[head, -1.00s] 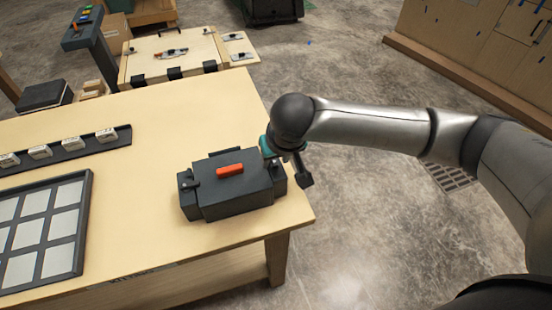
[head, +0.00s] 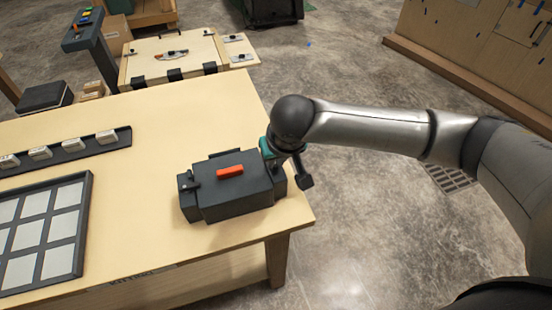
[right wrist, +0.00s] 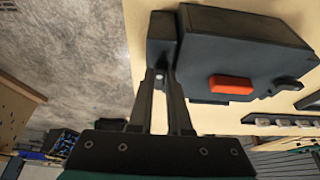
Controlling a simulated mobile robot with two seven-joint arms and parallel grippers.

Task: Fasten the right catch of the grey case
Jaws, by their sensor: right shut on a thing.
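The grey case (head: 238,194) stands shut near the table's right corner, with an orange handle (head: 230,171) on top. Its left catch (head: 190,182) shows at the left end, and also in the right wrist view (right wrist: 287,84). My right gripper (head: 273,158) is at the case's right end. In the right wrist view its fingers (right wrist: 161,78) are closed together on the right catch, beside the dark end block (right wrist: 161,32). The fingers largely hide the catch, so its exact angle cannot be told. My left gripper is out of view.
A tray of pale square panels (head: 82,240) lies at the table's left. A dark rail (head: 70,152) with several white blocks lies behind it. The wooden table top (head: 190,110) is bare behind the case. The table's right edge is close to the case.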

